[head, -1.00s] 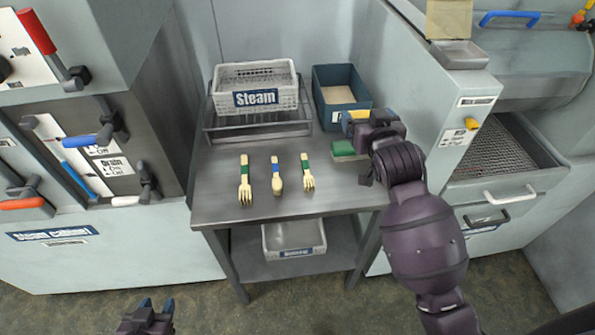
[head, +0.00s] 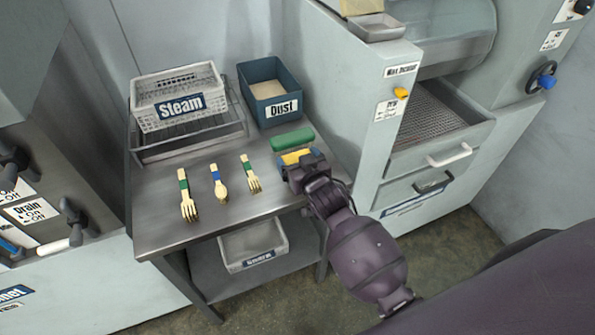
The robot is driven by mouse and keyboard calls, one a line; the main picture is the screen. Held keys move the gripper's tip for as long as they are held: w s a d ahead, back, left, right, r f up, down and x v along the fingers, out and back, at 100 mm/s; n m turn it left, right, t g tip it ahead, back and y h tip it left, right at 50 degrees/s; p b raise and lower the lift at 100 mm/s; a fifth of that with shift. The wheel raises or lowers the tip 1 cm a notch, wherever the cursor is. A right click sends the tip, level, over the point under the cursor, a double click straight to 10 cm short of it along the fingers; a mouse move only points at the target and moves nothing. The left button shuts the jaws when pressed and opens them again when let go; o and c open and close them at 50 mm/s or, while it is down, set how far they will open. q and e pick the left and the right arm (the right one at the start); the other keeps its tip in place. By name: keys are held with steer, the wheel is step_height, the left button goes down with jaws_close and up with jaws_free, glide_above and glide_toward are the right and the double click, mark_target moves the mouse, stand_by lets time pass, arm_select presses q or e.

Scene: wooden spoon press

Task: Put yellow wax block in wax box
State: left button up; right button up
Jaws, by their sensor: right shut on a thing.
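The yellow wax block (head: 296,157) shows between the fingers of my right gripper (head: 301,163), which is shut on it. They are at the right side of the metal table, just in front of a green block (head: 292,139). I cannot tell whether the yellow block touches the table. I cannot tell for sure which container is the wax box. A small open metal tray (head: 375,29) sits on top of the machine at the right. My left gripper is not in view.
The table (head: 158,213) holds a white "Steam" basket (head: 180,103) on a rack, a blue "Dust" box (head: 271,91) and several wooden utensils (head: 217,184). A grey bin (head: 252,243) stands on the lower shelf. The grey machine (head: 352,92) rises close to the table's right side.

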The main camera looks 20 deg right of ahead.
steer(key=shift+f+b, duration=0.5)
steer(key=shift+f, duration=1.7)
steer(key=o, duration=0.9)
steer(key=shift+c, duration=0.2)
